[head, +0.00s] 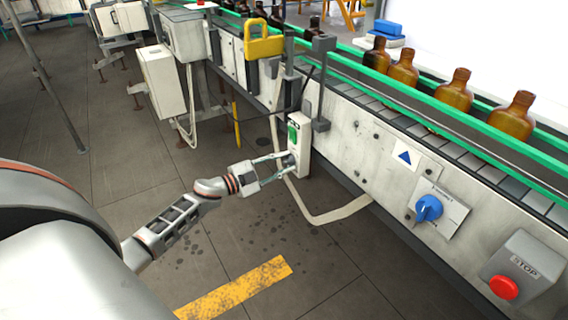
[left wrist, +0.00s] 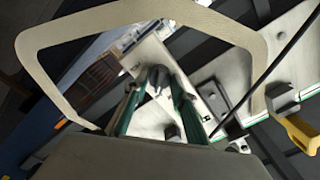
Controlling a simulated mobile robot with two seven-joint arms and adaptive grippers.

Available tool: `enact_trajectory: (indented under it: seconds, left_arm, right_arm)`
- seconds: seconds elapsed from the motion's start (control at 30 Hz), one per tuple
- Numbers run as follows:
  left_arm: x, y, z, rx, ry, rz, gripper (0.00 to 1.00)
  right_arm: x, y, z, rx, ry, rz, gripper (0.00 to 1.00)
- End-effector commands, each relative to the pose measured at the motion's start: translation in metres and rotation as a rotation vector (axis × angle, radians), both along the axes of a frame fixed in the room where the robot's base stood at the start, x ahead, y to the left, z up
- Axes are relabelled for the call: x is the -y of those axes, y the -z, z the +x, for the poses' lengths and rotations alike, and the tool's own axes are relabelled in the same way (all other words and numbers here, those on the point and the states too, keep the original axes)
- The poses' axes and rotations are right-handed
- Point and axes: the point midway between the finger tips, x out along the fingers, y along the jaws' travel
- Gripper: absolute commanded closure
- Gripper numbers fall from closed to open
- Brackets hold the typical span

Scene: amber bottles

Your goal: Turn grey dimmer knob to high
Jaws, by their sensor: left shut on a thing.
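The grey dimmer knob (left wrist: 157,76) shows between the fingertips of my left gripper (left wrist: 158,92) in the left wrist view. It sits on a pale control box (left wrist: 148,52). In the head view the same narrow pale box (head: 305,142), with a green switch (head: 293,133) near its top, is fixed at the side of the conveyor. My left gripper (head: 284,161) reaches its lower front from the left and is shut on the knob, which the fingers mostly hide there. The knob's marks are not readable. My right gripper is not in view.
Amber bottles (head: 452,92) stand on the green-railed conveyor. A blue rotary switch (head: 428,208) and a red stop button (head: 504,288) are on its side panel. A yellow padlock-shaped part (head: 263,46) is above the box. A pale cable (head: 330,216) hangs below it. Open floor lies in front.

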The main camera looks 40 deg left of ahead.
Motion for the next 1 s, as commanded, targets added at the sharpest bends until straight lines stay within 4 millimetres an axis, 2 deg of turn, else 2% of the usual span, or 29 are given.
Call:
enact_trajectory:
  seconds: [0.17,0.4,0.77,1.0]
  left_arm:
    - [0.0,0.005,-0.001,0.06,0.002,0.158,0.96]
    - [0.0,0.006,-0.001,0.147,0.002,0.369,0.96]
    - [0.001,0.007,-0.001,0.277,0.004,0.686,0.96]
    - [0.001,0.008,-0.001,0.359,0.005,0.881,0.96]
  right_arm:
    - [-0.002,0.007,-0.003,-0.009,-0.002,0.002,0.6]
    - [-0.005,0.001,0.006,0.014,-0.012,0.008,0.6]
    - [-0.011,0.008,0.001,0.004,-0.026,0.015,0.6]
    - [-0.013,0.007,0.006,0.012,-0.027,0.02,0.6]
